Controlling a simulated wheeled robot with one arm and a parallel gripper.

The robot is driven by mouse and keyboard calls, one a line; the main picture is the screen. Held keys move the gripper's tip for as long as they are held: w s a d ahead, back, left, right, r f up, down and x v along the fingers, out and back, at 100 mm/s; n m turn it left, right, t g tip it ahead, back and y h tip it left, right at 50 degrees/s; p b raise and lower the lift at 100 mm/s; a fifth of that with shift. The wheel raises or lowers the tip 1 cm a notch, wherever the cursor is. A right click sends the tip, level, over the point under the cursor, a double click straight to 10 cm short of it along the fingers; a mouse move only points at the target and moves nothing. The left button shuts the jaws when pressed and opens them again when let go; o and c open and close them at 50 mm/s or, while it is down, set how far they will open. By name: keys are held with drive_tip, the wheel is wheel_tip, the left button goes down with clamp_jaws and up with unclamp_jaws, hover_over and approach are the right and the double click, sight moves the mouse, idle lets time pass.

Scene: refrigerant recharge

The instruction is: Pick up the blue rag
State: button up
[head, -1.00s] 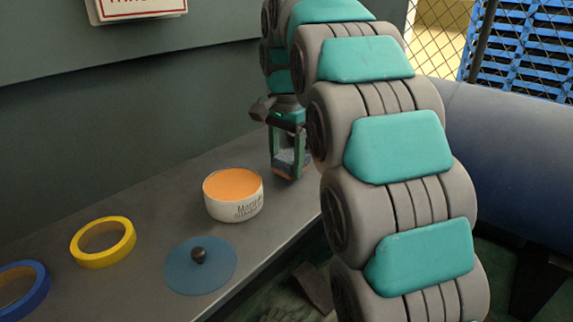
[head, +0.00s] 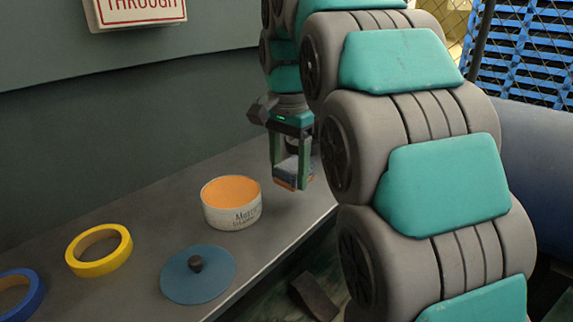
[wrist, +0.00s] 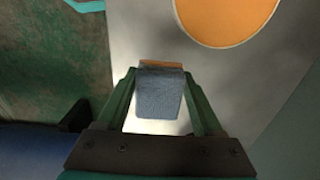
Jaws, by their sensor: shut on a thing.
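My gripper (head: 291,180) points down over the right part of the grey bench, with its green fingers shut on a blue-grey rag (head: 290,171). In the wrist view the rag (wrist: 160,95) is a small block-like piece between the fingertips, with an orange-brown strip along its far end. The fingers press on its two sides. The gap between the rag and the bench is hard to judge.
A white tub (head: 232,215) with orange contents stands left of my gripper on the bench (head: 140,222). A blue lid (head: 215,280) with a dark knob, a yellow tape roll (head: 99,267) and a blue tape roll (head: 36,294) lie farther left. A sign (head: 140,12) is above.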

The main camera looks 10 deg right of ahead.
drive_tip(key=s, duration=0.7)
drive_tip(key=s+a+r, duration=0.1)
drive_tip(key=s, duration=0.2)
drive_tip(key=shift+s+b, duration=0.2)
drive_tip(key=shift+b, duration=0.15)
drive_tip(key=o, duration=0.9)
drive_tip(key=c, duration=0.6)
